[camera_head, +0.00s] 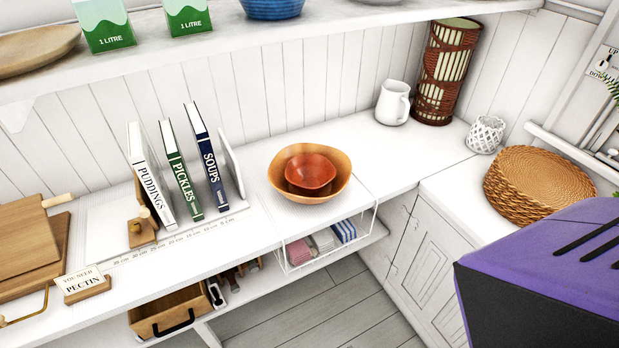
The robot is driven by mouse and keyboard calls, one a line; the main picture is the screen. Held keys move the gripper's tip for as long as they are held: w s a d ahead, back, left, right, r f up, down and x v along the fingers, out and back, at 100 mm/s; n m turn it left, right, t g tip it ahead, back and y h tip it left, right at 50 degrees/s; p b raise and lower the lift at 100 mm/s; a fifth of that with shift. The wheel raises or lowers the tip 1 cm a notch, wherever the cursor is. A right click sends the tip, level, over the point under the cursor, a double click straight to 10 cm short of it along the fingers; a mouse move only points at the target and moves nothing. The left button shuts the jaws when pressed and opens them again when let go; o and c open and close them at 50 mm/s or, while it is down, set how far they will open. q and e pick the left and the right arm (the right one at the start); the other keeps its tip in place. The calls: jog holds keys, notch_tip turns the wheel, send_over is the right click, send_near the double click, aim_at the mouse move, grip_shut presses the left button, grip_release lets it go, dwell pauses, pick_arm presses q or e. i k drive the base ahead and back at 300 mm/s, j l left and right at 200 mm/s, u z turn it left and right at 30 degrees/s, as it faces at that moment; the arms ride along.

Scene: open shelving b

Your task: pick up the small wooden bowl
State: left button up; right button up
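A small reddish-brown wooden bowl (310,170) sits inside a larger, lighter wooden bowl (339,185). Both are upright, and the larger bowl stands on the white counter near its front edge, above a white wire basket. The bottom of the small bowl's outside is hidden by the larger bowl. Neither of my grippers shows in the head view.
Three books (183,170) stand in a holder left of the bowls. A white jug (393,103), a wicker cylinder (446,70) and a woven round basket (538,183) stand to the right. An upper shelf (235,40) overhangs the counter's back. Counter directly around the bowls is clear.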

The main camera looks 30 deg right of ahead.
aim_at(308, 173)
jog(key=k+l+z, duration=0.2)
jog(key=l, duration=0.2)
jog(key=l+z, duration=0.15)
jog(key=l, duration=0.25)
jog(key=l+z, duration=0.2)
jog(key=l, duration=0.25)
jog(key=k, duration=0.05)
